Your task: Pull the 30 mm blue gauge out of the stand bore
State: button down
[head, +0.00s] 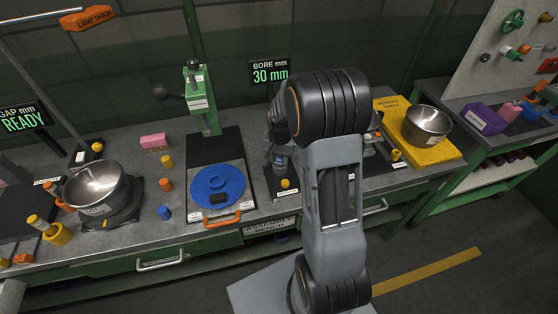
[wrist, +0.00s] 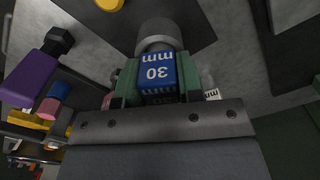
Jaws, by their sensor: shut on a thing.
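In the wrist view my gripper (wrist: 158,90) has its green jaws on both sides of a blue gauge block (wrist: 157,70) marked "30 mm" and is shut on it. A grey metal cylinder (wrist: 158,34) sits directly beyond the blue block. I cannot tell whether it belongs to the gauge or to the stand, or how deep the gauge sits in the bore. In the head view my arm hides the gauge and most of the stand. A display (head: 269,72) behind it reads "BORE mm 30 mm".
A blue disc (head: 217,186) lies on a black plate under a green press (head: 199,95), left of my arm. A metal bowl (head: 428,122) stands on a yellow board (head: 444,152) to the right. Another bowl (head: 96,185) is at the left. Small coloured pieces lie around the bench.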

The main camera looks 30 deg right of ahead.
jog(key=shift+r+p, duration=0.55)
jog(key=shift+r, duration=0.3)
dwell(0.6)
jog(key=shift+r+p, duration=1.85)
jog(key=shift+r, duration=0.7)
